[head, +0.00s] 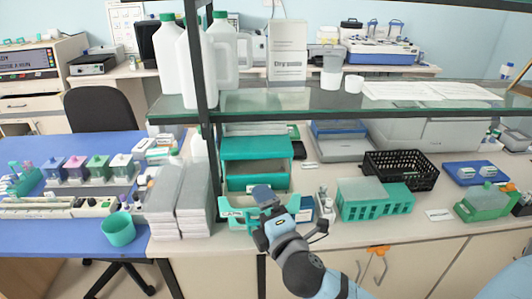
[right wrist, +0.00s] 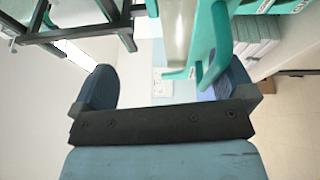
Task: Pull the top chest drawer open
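The teal chest (head: 256,150) stands on the bench under the glass shelf, left of centre in the head view. A teal front with a handle (head: 236,217) shows low at its front; my gripper partly hides it. I cannot tell how far any drawer is out. My right gripper (head: 264,208) is just in front of this part. In the right wrist view its two dark blue fingers (right wrist: 165,88) are wide apart. A teal handle bar (right wrist: 218,50) reaches between them, nearer the right finger; contact is unclear. My left gripper is not in view.
Grey stacks (head: 180,200) stand close left of the chest. A dark shelf post (head: 207,90) rises beside it. Right of it are a teal rack (head: 375,203) and a black basket (head: 402,170). The floor in front of the bench is partly visible.

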